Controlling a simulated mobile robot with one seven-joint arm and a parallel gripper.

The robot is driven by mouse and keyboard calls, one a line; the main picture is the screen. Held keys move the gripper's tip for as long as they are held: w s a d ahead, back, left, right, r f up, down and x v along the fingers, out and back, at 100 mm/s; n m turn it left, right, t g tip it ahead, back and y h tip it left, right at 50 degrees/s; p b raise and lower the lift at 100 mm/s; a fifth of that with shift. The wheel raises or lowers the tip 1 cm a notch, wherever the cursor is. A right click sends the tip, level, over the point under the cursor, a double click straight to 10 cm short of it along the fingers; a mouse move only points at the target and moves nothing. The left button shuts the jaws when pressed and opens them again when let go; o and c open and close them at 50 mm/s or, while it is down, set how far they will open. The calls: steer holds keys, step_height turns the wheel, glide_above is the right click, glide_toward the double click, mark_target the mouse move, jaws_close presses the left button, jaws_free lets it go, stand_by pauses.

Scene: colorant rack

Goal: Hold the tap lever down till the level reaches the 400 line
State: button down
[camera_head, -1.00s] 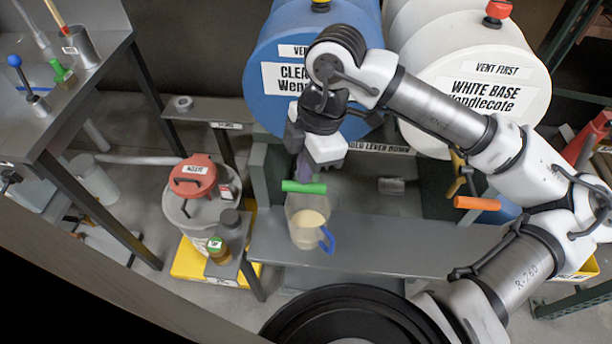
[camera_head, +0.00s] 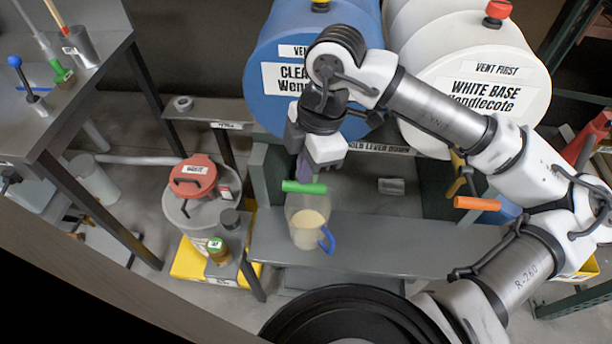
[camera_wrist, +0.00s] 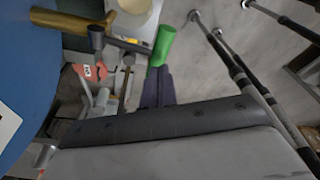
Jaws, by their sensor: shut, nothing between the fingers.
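The tap lever with a green grip (camera_head: 304,187) sticks out at the front of the blue drum (camera_head: 268,62). My gripper (camera_head: 304,172) is shut and empty, its purple fingertips at the green grip from above. In the wrist view the fingers (camera_wrist: 158,88) meet the near end of the green grip (camera_wrist: 164,44); contact pressure cannot be told. A clear jug (camera_head: 295,207) with a blue handle stands upright below the lever on the grey shelf (camera_head: 390,240). It holds cream-coloured liquid; its lines are too small to read, and any stream is not clearly visible.
A white drum (camera_head: 520,75) with an orange-gripped lever (camera_head: 477,203) stands to the right. A red-lidded grey container (camera_head: 194,178) and a small green-lidded jar (camera_head: 216,250) are left of the shelf. A metal bench (camera_head: 95,60) is at far left.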

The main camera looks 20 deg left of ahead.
steer(key=shift+f+b, duration=1.55)
steer(key=shift+b, duration=0.3)
stand_by(0.6)
steer(key=shift+r+p, duration=0.75)
steer(key=shift+r, duration=1.05)
step_height(320, 180, up, 5)
steer(key=shift+p, duration=1.25)
